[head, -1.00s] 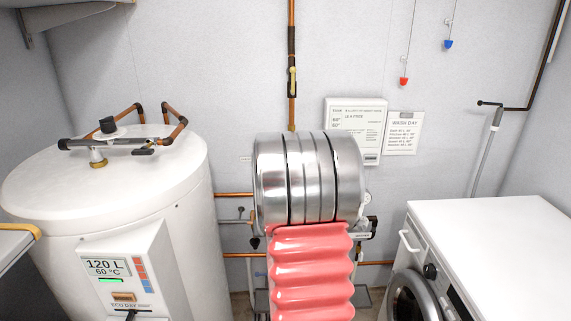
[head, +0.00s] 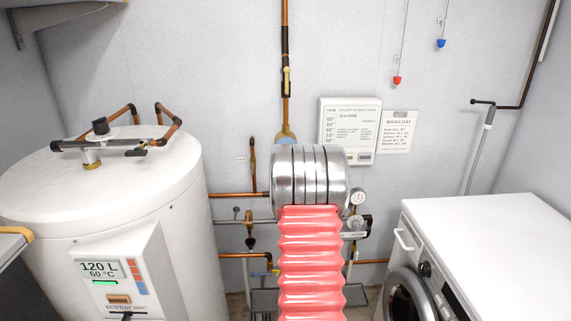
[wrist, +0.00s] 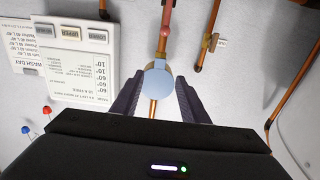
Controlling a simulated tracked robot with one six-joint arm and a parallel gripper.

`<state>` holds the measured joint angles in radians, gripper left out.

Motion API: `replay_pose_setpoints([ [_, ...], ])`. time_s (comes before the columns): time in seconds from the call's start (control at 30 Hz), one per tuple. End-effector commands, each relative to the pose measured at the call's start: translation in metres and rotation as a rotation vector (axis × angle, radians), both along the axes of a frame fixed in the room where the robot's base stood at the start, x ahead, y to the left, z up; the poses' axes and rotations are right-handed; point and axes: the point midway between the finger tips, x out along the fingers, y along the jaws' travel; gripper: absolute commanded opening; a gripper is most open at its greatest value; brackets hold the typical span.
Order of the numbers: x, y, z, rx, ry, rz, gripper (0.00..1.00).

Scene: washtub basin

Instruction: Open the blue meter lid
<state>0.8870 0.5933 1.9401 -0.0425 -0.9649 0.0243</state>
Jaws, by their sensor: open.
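The blue meter lid (wrist: 157,84) is a pale blue round disc on the copper pipe in the wrist view. In the head view only a blue-grey edge of it (head: 286,137) shows above my arm. My gripper (wrist: 159,80) is open, with one dark finger on each side of the disc in the wrist picture. I cannot tell whether the fingers touch it or are still short of it. The lid looks shut. My own silver and red arm hides the gripper and most of the meter in the head view.
A white boiler (head: 110,205) stands at the left and a white washing machine (head: 490,250) at the right. Copper pipes (head: 240,195) and a round gauge (head: 358,197) lie close around my arm. Wall signs (head: 348,132) hang to the right of the vertical pipe.

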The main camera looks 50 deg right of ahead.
Motion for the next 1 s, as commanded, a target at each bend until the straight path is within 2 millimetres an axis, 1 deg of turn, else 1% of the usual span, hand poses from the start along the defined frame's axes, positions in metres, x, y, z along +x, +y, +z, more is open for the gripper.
replay_pose_setpoints([
  [0.17, 0.001, -0.001, 0.0, 0.001, 0.001, 0.001, 0.41],
  [0.37, 0.009, -0.009, 0.0, 0.0, 0.0, 0.001, 0.41],
  [1.0, 0.059, -0.065, 0.0, 0.001, 0.001, 0.002, 0.41],
])
